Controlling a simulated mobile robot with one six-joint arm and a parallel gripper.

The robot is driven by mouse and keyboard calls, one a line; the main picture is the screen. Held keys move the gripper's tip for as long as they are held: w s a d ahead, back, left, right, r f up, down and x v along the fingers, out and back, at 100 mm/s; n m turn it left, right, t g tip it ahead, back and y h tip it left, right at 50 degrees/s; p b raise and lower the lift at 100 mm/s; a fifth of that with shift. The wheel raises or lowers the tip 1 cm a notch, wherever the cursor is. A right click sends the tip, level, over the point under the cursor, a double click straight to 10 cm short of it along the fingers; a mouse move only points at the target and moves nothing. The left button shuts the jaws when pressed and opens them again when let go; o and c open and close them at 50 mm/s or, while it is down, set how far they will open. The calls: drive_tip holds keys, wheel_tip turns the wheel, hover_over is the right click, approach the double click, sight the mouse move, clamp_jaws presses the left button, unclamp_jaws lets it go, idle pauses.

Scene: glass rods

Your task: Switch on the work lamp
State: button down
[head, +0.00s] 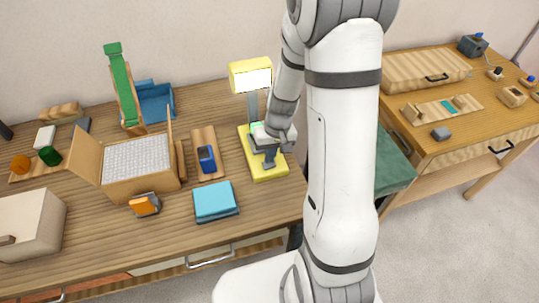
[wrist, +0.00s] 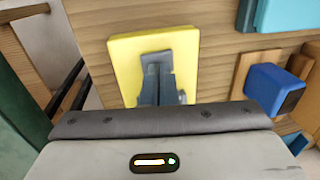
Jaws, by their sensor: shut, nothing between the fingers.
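The work lamp stands near the back of the wooden table in the head view. Its yellow head (head: 250,73) has a bright white face, and its grey post (head: 253,104) rises from a yellow base (head: 270,175). My gripper (head: 269,164) points down over the base, its fingers shut and empty. In the wrist view the shut fingers (wrist: 158,82) are in front of the yellow base (wrist: 122,62). I cannot tell whether they touch it. A small green patch (head: 256,127) shows beside the wrist. No switch can be made out; my gripper hides part of the base.
Left of the lamp are a blue object on a wooden board (head: 207,160), a teal block (head: 214,200) and an open box (head: 138,160). A dark green surface (head: 393,165) lies right of my arm. A second table (head: 440,125) stands further right.

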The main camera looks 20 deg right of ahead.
sight(264, 165)
wheel_tip(264, 165, up, 13)
drive_tip(key=a, duration=0.2)
drive_tip(key=shift+r, duration=0.1)
idle(0.5)
drive_tip(key=s+r+t+h, duration=0.1)
drive_tip(key=s+r, duration=0.3)
drive_tip(key=s, duration=0.3)
drive_tip(key=s+r+t, duration=0.2)
drive_tip(key=s+r, duration=0.3)
drive_tip(key=s, duration=0.3)
drive_tip(key=shift+d+r+h, duration=0.25)
drive_tip(key=shift+r+h, duration=0.05)
drive_tip(key=shift+h, duration=0.1)
